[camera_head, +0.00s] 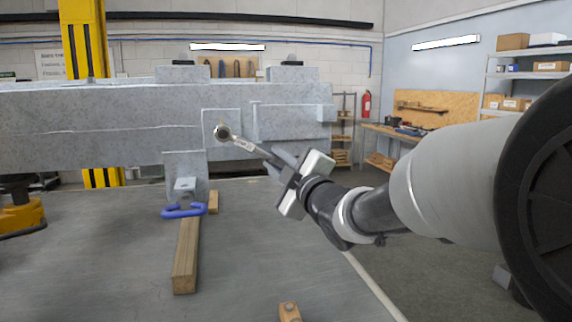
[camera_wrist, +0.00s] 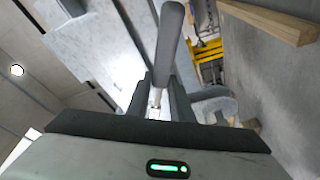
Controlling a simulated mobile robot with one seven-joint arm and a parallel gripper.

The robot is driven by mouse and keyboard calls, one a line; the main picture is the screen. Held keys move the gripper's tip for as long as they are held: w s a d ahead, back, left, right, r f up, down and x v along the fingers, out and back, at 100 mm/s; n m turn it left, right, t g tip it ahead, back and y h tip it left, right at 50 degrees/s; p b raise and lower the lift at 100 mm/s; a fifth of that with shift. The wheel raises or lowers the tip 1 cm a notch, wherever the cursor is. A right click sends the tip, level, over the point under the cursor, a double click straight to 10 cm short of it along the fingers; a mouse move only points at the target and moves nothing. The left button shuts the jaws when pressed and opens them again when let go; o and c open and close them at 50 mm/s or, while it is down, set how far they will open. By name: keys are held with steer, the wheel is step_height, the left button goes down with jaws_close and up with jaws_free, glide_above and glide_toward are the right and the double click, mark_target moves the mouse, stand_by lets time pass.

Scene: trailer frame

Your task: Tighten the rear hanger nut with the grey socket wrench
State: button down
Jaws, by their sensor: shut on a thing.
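My gripper (camera_head: 276,163) is shut on the grey socket wrench (camera_head: 243,144). The wrench points up and left from my fingers, its round head (camera_head: 222,133) in front of the side of the grey trailer frame (camera_head: 130,115). I cannot tell whether the head touches the frame. In the wrist view, a thick grey wrench handle (camera_wrist: 170,40) runs up from between my gripper fingers (camera_wrist: 160,95). A grey hanger bracket (camera_head: 186,165) hangs below the beam, left of the wrench head. The rear hanger nut cannot be made out clearly.
A blue C-shaped piece (camera_head: 184,210) lies at the bracket's foot. A wooden bar (camera_head: 187,255) lies on the grey table (camera_head: 110,265), and a small wooden block (camera_head: 289,312) is at the front edge. A yellow post (camera_head: 84,40) stands behind. The table's middle right is bare.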

steer(key=shift+w, duration=0.1)
stand_by(0.3)
steer(key=shift+w+a, duration=0.15)
steer(key=shift+w, duration=0.35)
steer(key=shift+w+a, duration=0.15)
steer(key=shift+w, duration=0.35)
steer(key=c, duration=2.2)
jaws_free()
jaws_close()
steer(key=shift+b, duration=0.3)
